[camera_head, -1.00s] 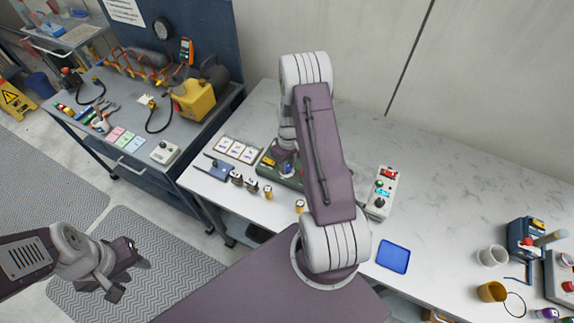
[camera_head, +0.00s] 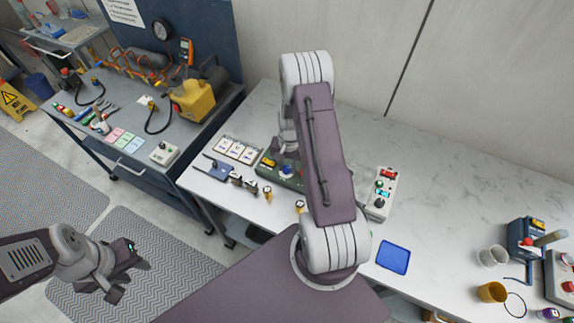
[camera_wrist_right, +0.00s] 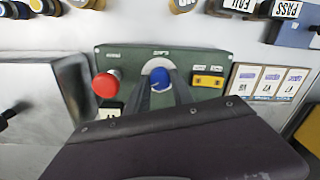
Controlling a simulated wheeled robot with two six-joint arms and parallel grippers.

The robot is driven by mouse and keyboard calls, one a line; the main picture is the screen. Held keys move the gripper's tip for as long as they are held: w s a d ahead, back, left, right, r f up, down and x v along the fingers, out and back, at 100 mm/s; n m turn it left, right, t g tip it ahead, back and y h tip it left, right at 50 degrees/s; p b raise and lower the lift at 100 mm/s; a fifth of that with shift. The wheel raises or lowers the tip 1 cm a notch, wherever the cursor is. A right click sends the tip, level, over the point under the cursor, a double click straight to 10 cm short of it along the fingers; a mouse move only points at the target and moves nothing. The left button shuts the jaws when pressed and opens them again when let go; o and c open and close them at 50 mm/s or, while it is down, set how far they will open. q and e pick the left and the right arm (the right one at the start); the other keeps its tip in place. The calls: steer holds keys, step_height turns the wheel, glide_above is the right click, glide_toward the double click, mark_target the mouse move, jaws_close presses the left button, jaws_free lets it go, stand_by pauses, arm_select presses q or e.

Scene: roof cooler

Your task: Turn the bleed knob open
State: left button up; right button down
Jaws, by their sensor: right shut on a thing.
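The blue knob (camera_wrist_right: 160,82) sits in a pale round mount on a green panel (camera_wrist_right: 125,62). The label beside it is too small to read surely. My right gripper (camera_wrist_right: 161,92) is shut on the knob, with a dark finger on each side of it. In the head view the blue knob (camera_head: 287,169) shows beside my right arm, which hides part of the green panel (camera_head: 266,162). My left gripper (camera_head: 128,277) hangs open and empty over the floor mat at lower left.
The panel also bears a red mushroom button (camera_wrist_right: 106,84) and a yellow block (camera_wrist_right: 207,80). White cards (camera_head: 236,150) and small stamps (camera_head: 268,193) stand near it. A grey control box (camera_head: 382,194) and blue tray (camera_head: 393,257) lie right of my arm.

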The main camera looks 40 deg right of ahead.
mark_target(288, 168)
steer(key=shift+w+d+r+m+p, duration=0.1)
steer(key=shift+m+p, duration=0.2)
steer(key=shift+m, duration=1.9)
steer(key=c, duration=1.4)
jaws_free()
steer(key=o, duration=0.3)
step_height(288, 168, up, 9)
steer(key=b, duration=0.1)
steer(key=shift+s+b, duration=0.3)
steer(key=shift+b, duration=0.05)
